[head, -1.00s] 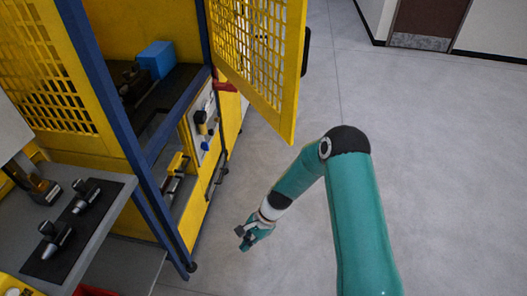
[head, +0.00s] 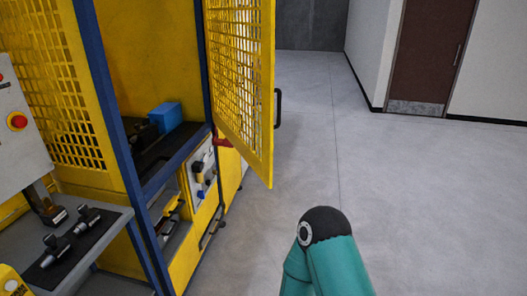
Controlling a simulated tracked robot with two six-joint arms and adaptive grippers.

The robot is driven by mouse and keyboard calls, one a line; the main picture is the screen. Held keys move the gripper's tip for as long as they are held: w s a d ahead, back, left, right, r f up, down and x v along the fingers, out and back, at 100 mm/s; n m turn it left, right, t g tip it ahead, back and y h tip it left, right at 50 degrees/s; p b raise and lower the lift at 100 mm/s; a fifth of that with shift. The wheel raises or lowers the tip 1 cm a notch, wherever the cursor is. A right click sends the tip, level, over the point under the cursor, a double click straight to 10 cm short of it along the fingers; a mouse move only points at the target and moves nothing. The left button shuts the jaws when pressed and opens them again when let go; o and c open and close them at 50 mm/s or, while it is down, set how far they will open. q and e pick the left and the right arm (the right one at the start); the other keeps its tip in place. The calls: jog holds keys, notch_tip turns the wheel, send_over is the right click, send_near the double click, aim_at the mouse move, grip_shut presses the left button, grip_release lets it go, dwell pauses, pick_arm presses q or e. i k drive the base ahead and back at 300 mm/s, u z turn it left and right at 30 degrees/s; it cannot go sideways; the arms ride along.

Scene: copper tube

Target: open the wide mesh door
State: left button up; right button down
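The wide mesh door (head: 238,80) is yellow with a wire grid and stands swung out from the yellow and blue machine frame in the upper middle of the head view. Its black handle (head: 278,108) shows on the door's right side. The opening beside the door shows the machine's inside. My teal arm comes in at the bottom, right of the middle, below and apart from the door. Its gripper is below the picture's edge. My other gripper does not show either.
A blue block (head: 165,117) sits inside the machine. A grey side table (head: 100,245) with black fixtures stands at the lower left. A red button (head: 17,122) is on a panel at the left. The grey floor to the right is clear, with a brown door (head: 425,55) beyond.

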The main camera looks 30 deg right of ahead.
aim_at(262, 167)
jog(key=z, duration=0.5)
jog(key=i, duration=1.2)
jog(key=u, duration=0.1)
